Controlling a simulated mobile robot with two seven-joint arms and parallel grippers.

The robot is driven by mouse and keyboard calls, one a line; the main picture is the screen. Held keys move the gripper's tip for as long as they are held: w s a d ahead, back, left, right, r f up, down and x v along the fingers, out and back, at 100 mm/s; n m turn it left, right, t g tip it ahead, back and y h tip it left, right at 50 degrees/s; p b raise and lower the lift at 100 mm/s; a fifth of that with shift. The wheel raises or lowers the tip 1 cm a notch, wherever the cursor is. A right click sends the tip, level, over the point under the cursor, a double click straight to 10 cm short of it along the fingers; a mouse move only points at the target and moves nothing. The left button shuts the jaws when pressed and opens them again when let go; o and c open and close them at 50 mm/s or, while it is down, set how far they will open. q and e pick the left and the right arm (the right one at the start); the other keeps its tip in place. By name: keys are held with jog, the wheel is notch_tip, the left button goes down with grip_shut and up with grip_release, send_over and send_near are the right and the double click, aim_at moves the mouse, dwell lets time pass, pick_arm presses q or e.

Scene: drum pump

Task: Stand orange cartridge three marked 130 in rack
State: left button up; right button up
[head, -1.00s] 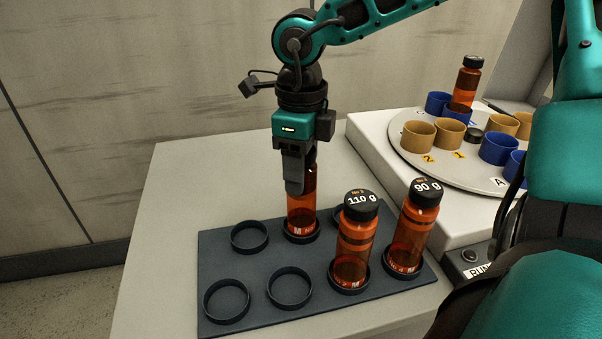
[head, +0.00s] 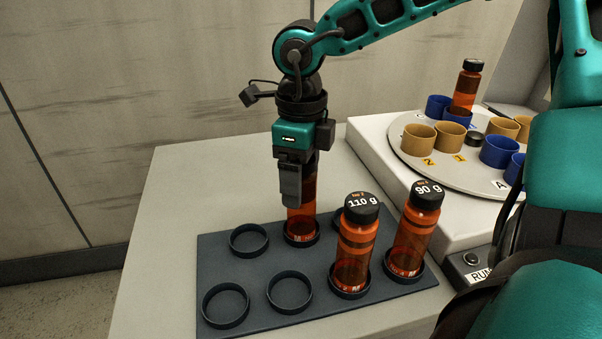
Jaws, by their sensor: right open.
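An orange cartridge (head: 302,215) with a dark base band stands upright in a back-row ring of the dark rack (head: 265,265). My right gripper (head: 291,195) points down over its upper part, with its jaws open around it. The gripper hides the cartridge's cap, so I cannot read its mark. Two more orange cartridges stand in front-row rings: one marked 110 g (head: 356,245) and one marked 90 g (head: 414,232). My left gripper is not in view.
Empty rings show at the rack's left (head: 249,240) and front (head: 226,305). At the right, a round turntable (head: 420,160) carries tan and blue cups and another orange cartridge (head: 467,88). Pale table top is free left of the rack.

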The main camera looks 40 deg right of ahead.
jog(key=shift+r, duration=0.4)
notch_tip(320, 180, up, 11)
jog(key=p, duration=0.2)
jog(key=shift+f+p, duration=0.1)
jog(key=shift+p, duration=0.25)
jog(key=shift+r, duration=0.35)
